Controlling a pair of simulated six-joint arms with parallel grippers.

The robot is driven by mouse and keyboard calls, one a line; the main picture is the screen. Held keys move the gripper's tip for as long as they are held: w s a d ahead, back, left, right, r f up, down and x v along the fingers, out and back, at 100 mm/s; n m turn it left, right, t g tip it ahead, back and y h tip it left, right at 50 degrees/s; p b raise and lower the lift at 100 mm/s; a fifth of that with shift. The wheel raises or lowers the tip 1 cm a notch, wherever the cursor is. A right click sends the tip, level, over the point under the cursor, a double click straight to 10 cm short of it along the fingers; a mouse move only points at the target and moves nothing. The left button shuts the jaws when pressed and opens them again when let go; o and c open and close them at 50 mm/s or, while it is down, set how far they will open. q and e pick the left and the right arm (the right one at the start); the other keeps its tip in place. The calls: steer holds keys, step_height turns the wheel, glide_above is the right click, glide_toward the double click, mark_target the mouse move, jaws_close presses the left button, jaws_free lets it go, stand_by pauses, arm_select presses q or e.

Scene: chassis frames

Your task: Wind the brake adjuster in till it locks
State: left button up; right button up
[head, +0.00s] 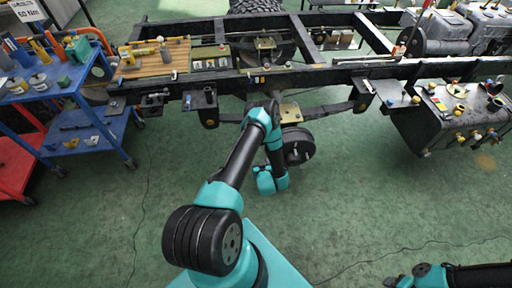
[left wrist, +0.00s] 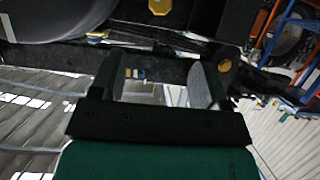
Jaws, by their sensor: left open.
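A dark round hub or brake drum (head: 298,147) hangs under the chassis frame in the head view, close to my left forearm. My left gripper shows in the left wrist view (left wrist: 152,78) with its two fingers wide apart and nothing between them. Beyond its tips is the dark underside of a beam. A yellow piece (left wrist: 160,6) is at the top edge and another yellow piece (left wrist: 225,65) is right of the fingers. I cannot tell whether either is the brake adjuster. My right arm shows at the lower right of the head view; its fingers cannot be made out.
The black chassis frame (head: 345,78) spans the back. A blue cart (head: 62,88) with tools and tins stands left, and a wooden board (head: 152,60) with tools lies on the frame. A dark tank (head: 455,115) with valves is at right. The green floor in front is mostly clear.

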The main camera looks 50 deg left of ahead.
arm_select(q)
steer(key=shift+w+a, duration=0.1)
steer(key=x, duration=1.7)
steer(key=shift+f, duration=0.2)
steer(key=c, duration=0.9)
